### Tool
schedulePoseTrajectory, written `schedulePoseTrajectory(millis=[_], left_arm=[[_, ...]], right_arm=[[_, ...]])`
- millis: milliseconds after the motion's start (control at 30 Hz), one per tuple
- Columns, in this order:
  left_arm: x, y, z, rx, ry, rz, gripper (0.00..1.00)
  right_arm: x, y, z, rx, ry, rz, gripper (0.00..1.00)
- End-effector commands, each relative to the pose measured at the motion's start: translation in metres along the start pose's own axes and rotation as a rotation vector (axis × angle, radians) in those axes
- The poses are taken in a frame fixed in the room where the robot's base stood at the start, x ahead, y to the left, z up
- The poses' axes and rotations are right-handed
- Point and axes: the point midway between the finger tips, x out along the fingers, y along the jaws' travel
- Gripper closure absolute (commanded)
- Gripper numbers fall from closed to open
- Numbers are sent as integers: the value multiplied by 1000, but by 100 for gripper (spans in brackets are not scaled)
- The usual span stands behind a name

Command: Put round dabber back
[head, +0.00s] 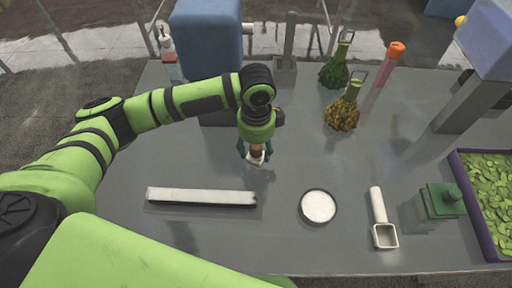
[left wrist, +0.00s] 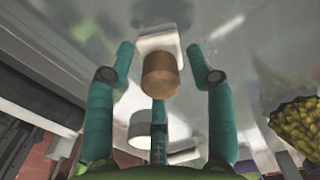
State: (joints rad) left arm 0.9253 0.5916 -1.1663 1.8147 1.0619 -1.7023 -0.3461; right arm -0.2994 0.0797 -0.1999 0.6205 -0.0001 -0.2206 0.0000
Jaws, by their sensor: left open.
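A small piece with a brown cylindrical knob and a white block-like base (head: 257,159) is under my left gripper (head: 254,151) in the head view. It is most likely the round dabber, though its base looks squarish from here. In the left wrist view its brown knob (left wrist: 161,75) sits between the open teal fingers of my left gripper (left wrist: 160,58), with a visible gap on both sides. The white base shows beyond the knob. My right gripper is not in view.
A long white bar (head: 200,196), a round white disc (head: 318,206), a white square scoop (head: 383,225) and a green block with a knob (head: 441,201) lie along the grey table (head: 300,255). A purple-rimmed tray (head: 484,232) of green pieces stands right. Bundles and bottles stand behind.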

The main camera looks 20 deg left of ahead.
Motion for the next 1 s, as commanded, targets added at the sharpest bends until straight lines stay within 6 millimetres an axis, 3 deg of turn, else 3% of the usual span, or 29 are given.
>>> schedulePoseTrajectory(millis=[533, 700, 1000], left_arm=[[-102, -1, -1, 0, 2, -4, 45], [-114, 0, 0, 0, 1, -1, 45], [-116, 0, 0, 0, 1, -1, 45]], right_arm=[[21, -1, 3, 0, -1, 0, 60], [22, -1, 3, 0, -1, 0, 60], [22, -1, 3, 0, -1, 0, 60]])
